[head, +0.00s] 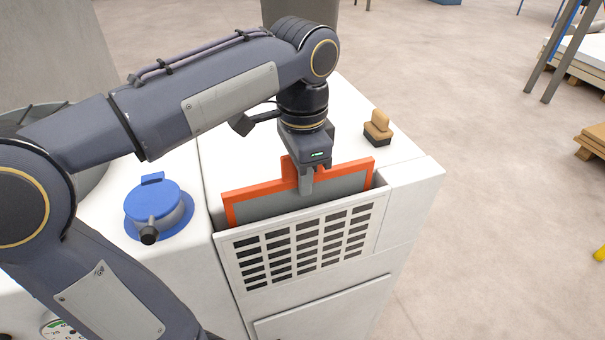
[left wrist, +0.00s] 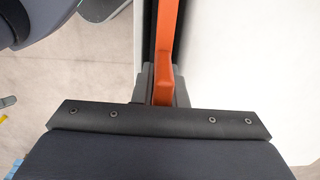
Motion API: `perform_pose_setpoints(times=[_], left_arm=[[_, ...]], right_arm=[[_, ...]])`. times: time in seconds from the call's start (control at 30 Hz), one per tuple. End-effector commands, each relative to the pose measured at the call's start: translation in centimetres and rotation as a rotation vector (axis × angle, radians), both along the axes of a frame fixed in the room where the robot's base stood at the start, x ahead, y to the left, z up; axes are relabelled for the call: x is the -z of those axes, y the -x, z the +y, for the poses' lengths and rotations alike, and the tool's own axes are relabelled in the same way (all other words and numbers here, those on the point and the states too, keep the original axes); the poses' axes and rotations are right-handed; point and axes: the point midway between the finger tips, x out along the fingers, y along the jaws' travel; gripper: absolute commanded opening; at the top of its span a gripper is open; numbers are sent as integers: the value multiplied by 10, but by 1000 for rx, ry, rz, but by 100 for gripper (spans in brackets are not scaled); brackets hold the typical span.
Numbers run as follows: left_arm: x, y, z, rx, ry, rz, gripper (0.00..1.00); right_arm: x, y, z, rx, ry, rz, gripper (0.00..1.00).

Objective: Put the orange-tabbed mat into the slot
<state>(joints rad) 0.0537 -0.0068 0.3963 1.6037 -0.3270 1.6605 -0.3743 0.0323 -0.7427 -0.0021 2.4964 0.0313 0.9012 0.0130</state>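The orange-tabbed mat (head: 345,185) is a grey panel with an orange frame and an orange tab on top. It stands upright in the slot (head: 215,212) behind the white vented grille, with its upper part showing above the slot and its lower part hidden. My left gripper (head: 305,180) points down over the mat with its fingers around the tab, shut on it. In the left wrist view the orange tab (left wrist: 163,85) runs between the two fingers (left wrist: 162,92). My right gripper is in neither view.
A white machine cabinet (head: 340,290) holds the slot. A tan-handled tool with a dark base (head: 377,130) stands on its top at the right. A blue round cap (head: 153,205) is at the left. Pallets (head: 585,65) stand far right on open floor.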

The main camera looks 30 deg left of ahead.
Motion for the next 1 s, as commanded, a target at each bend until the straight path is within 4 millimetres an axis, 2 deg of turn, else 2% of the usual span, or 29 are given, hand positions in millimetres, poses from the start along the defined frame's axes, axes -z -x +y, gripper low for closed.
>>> perform_pose_setpoints(times=[0.03, 0.17, 0.47, 0.57, 0.83, 1.0], left_arm=[[0, 0, 0, 0, 0, 0, 19], [0, 0, 0, 0, 0, 0, 36], [-2, 0, 0, 0, 0, 0, 36], [-12, 0, 0, 0, 1, -1, 36], [-58, -1, 0, 0, 1, -3, 36], [-75, 0, 0, 1, 0, -1, 36]], right_arm=[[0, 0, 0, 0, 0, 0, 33], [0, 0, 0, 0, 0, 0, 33], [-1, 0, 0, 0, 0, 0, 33], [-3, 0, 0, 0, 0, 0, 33], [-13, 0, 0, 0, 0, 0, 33], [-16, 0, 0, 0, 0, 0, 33]])
